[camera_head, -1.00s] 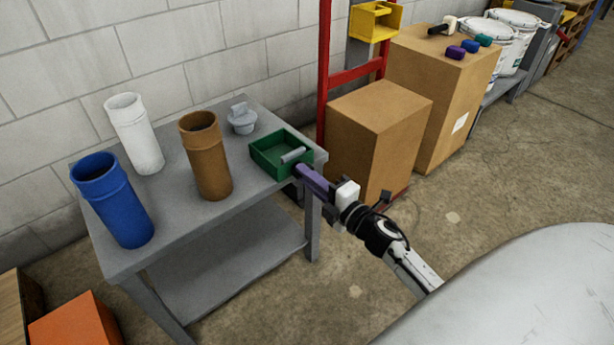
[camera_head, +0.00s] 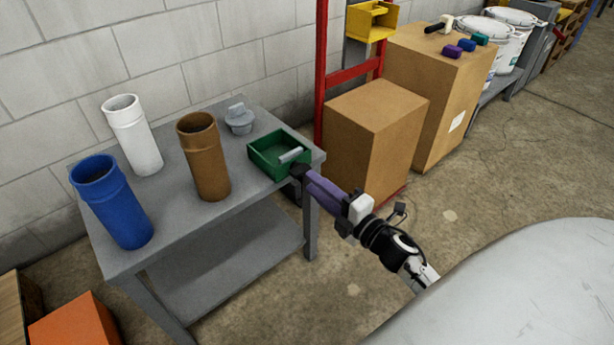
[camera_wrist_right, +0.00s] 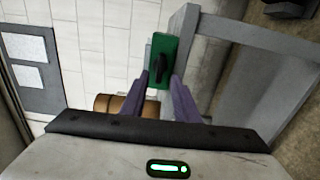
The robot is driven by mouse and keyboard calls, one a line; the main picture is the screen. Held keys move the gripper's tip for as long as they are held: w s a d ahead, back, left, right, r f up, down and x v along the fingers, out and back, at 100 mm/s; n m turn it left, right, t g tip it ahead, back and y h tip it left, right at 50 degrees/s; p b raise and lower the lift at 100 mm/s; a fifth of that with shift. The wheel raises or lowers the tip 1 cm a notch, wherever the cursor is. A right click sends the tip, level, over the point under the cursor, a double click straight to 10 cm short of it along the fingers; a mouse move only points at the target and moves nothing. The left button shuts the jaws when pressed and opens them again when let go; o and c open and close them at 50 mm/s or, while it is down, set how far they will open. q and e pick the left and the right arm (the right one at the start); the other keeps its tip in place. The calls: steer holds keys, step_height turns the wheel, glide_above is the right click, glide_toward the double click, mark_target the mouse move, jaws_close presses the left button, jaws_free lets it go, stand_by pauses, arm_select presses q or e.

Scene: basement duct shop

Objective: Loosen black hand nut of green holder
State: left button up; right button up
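The green holder (camera_head: 262,160) is an open box on the right end of the grey table, with a grey cylinder (camera_head: 290,155) lying at its right wall. The black hand nut (camera_head: 299,171) sticks out from its near right side. In the right wrist view the nut (camera_wrist_right: 161,68) stands against the green holder (camera_wrist_right: 160,42), ahead of and between the purple fingertips. My right gripper (camera_head: 308,178) is open, its tips at the nut with a gap around it; contact cannot be told. My left gripper is not in view.
On the table (camera_head: 190,232) stand a blue tube (camera_head: 118,210), a white tube (camera_head: 136,140), a brown tube (camera_head: 206,160) and a grey lidded piece (camera_head: 239,120). A cardboard box (camera_head: 372,135) and a red post (camera_head: 322,70) stand right of the table. Floor in front is clear.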

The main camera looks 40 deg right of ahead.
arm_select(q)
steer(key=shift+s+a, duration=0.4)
arm_select(e)
steer(key=s, duration=0.5)
steer(key=shift+s+d, duration=0.25)
steer(key=shift+s, duration=0.15)
